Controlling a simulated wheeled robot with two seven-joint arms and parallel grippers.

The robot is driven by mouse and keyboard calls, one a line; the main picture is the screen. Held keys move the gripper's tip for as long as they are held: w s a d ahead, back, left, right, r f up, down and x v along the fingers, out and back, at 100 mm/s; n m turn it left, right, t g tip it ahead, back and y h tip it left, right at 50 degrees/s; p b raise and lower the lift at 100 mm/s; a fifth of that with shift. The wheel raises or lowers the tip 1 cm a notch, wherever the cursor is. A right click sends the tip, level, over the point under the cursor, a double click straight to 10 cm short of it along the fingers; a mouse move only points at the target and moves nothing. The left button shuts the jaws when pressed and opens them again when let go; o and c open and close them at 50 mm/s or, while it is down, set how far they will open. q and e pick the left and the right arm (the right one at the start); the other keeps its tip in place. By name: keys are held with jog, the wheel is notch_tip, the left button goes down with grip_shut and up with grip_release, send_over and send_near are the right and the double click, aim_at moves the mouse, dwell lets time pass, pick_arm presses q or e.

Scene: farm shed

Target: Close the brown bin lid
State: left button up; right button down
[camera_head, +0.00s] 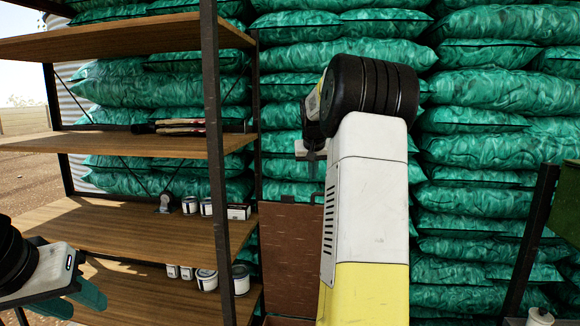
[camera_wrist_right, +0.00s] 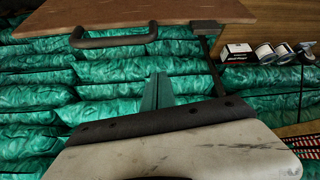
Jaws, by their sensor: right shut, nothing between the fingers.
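The brown bin lid (camera_head: 290,250) stands raised in the middle of the head view, its right part hidden behind my right arm. In the right wrist view the lid (camera_wrist_right: 150,15) spans the top, with a black handle (camera_wrist_right: 113,38) on its lower edge. My right gripper (camera_wrist_right: 157,92) is shut and empty, its teal fingers below and apart from the handle in that picture.
A wooden shelf rack (camera_head: 130,145) with a dark metal post (camera_head: 214,150) stands left of the lid. It holds several cans (camera_head: 206,279) and a small box (camera_head: 239,212). Stacked green sacks (camera_head: 480,120) form a wall behind. A dark post (camera_head: 532,235) stands at the right.

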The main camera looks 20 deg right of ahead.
aim_at(314, 194)
jog(key=shift+s+a+f, duration=0.1)
jog(key=shift+s+f, duration=0.2)
jog(key=shift+f, duration=0.4)
jog(key=shift+s+a+f, duration=0.1)
jog(key=shift+s+f, duration=0.15)
jog(key=shift+f, duration=0.4)
jog(key=shift+s+f, duration=0.3)
jog(key=shift+f, duration=0.4)
